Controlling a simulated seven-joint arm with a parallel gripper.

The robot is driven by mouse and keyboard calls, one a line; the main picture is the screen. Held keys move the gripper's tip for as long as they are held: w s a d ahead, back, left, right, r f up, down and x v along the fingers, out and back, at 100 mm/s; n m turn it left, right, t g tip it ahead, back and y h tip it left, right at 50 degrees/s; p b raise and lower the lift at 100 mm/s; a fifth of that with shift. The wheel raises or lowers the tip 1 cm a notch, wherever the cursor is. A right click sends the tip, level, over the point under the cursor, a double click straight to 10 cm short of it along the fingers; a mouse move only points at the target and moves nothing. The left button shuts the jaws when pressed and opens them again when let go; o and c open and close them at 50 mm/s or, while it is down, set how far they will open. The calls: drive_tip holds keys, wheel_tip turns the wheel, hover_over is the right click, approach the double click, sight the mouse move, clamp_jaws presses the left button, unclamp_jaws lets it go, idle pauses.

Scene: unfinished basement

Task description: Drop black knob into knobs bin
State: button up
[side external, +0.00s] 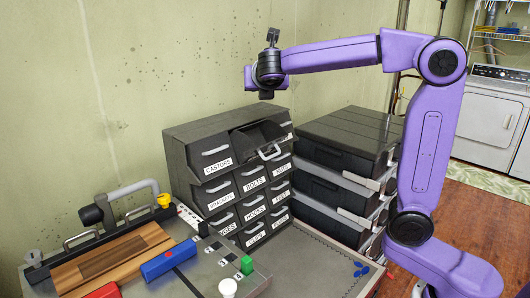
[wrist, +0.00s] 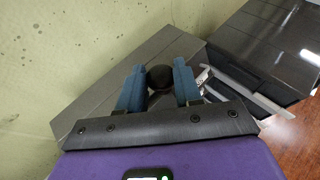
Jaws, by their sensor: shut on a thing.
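A round black knob (wrist: 160,77) sits between the two blue fingers of my gripper (wrist: 160,88) in the wrist view. My gripper is shut on it. In the side view my gripper (side external: 266,95) points down above the grey drawer cabinet (side external: 190,151), with a clear gap below it; I cannot make out the knob there. One top-row bin (side external: 257,136) is pulled out and tilted open below my gripper. Its label does not show, so I cannot tell if it is the knobs bin. The bin's inside is mostly dark.
Closed labelled drawers, such as CASTORS (side external: 214,160), surround the open bin. Stacked black boxes (side external: 345,145) stand right of the cabinet. A wall is behind.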

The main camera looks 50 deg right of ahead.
drive_tip(key=shift+f, duration=2.85)
drive_tip(key=o, duration=1.1)
drive_tip(key=shift+a, duration=0.1)
drive_tip(key=v, duration=1.7)
drive_tip(key=shift+s+r, duration=0.2)
